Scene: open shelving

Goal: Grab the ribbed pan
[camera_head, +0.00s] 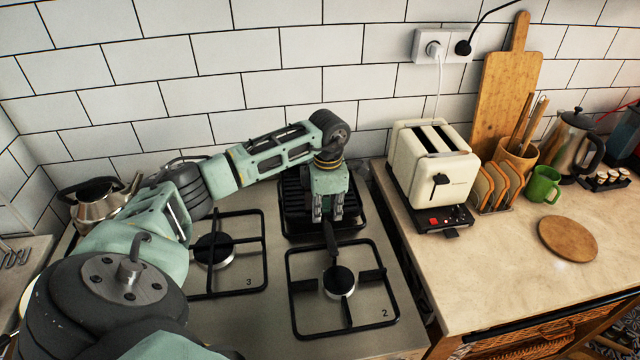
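The ribbed pan (293,222) is black and square, and sits on the back right burner of the stove. Its ridged inner surface shows to the left of my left gripper; the gripper and forearm cover much of the rest. The dark handle (331,242) points toward the front of the stove. My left gripper (328,217) points down over the pan's front edge, where the handle begins. Its two fingers are apart, with the handle's near end between or just below them; I cannot tell if they touch it. My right gripper is out of view.
The front right burner (339,283) stands empty under the handle. A cream toaster (433,170) stands right of the stove on the counter (490,270). The tiled wall is close behind the pan.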

